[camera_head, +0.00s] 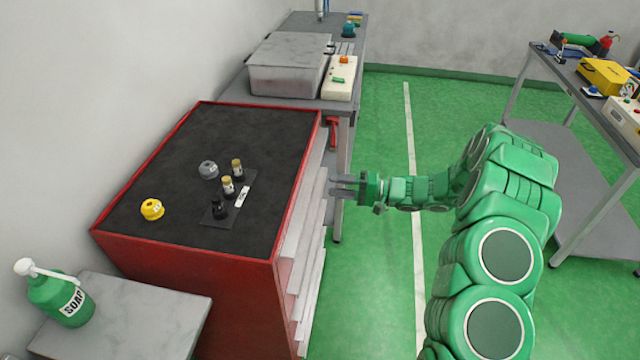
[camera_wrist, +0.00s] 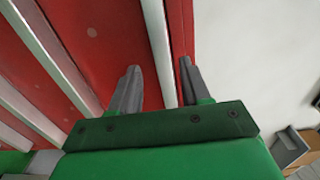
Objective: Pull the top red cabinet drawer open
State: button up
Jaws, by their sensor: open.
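The red cabinet (camera_head: 190,268) stands left of centre in the head view, with a dark top and pale drawer handles stacked down its right-hand front. My gripper (camera_head: 336,186) is at the upper part of that front, coming from the right. In the wrist view my gripper (camera_wrist: 158,82) is open, its two fingers apart and pointing at the red front. A pale handle strip (camera_wrist: 157,45) of the cabinet runs between the fingers. No grip on it shows. The drawers look shut, though the front is seen at a steep angle.
A yellow knob (camera_head: 151,209) and several small parts lie on the cabinet top. A workbench with a grey case (camera_head: 288,70) stands behind. A soap bottle (camera_head: 62,295) is on a side table at front left. Green floor (camera_head: 385,270) is open before the cabinet; another table (camera_head: 590,150) is right.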

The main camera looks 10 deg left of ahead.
jog(key=shift+a, duration=2.75)
grip_shut()
jog(key=shift+f, duration=0.1)
